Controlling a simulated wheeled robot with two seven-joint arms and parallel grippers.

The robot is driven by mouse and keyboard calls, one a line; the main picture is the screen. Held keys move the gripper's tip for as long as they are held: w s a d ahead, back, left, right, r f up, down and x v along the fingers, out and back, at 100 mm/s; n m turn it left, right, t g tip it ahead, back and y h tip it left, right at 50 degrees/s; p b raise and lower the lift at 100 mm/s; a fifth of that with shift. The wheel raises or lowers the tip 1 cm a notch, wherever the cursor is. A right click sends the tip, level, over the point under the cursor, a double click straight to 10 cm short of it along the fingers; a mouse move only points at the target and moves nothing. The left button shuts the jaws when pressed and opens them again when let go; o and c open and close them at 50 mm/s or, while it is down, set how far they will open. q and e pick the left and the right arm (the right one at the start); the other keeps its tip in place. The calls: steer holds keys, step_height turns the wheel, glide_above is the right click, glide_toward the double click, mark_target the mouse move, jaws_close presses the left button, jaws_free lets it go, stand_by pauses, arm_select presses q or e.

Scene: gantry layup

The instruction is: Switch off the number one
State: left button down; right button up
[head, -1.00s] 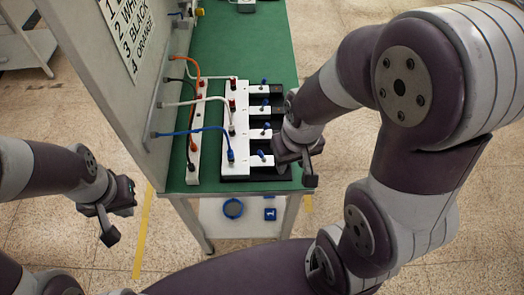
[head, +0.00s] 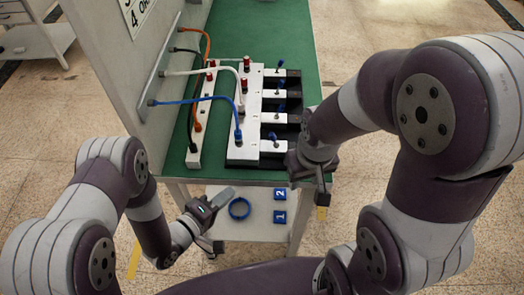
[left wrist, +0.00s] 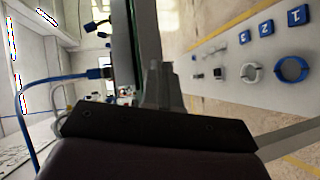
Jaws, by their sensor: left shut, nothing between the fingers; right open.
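The switch unit has a white numbered strip (head: 246,125) and a column of white switches on black bases, each with a small blue lever. The nearest switch (head: 272,147), its lever (head: 272,136) and the farthest switch (head: 274,73) are visible; the numbers are too small to read surely. My right gripper (head: 320,190) is open and empty at the table's right front edge, beside the nearest switch. My left gripper (head: 226,194) is shut and empty, below and in front of the table edge. Its grey fingers (left wrist: 162,88) show in the left wrist view. Neither gripper touches a lever.
Orange, black, white and blue cables run from the upright panel (head: 120,85) to the terminal strips. The lower shelf (head: 225,229) holds a blue ring (head: 239,208) and blue tags 1 (head: 279,217) and 2 (head: 280,194). The left wrist view adds tag 3 (left wrist: 244,37) and a white ring (left wrist: 251,73).

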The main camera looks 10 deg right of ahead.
mark_target(271, 138)
arm_select(q)
step_height(271, 138, up, 6)
steer(key=s+n+t+h, duration=0.1)
steer(key=n+t+h, duration=0.1)
steer(key=n+h, duration=0.1)
steer(key=shift+s+d+r+n+h, duration=0.15)
steer(key=shift+d+n+h, duration=0.05)
steer(key=shift+n+h, duration=0.25)
steer(key=p+x, duration=0.2)
steer(key=x, duration=1.2)
steer(key=shift+r, duration=0.1)
steer(key=shift+r+m+y+p, duration=0.1)
steer(key=shift+m+y+p, duration=0.15)
steer(key=shift+p, duration=0.1)
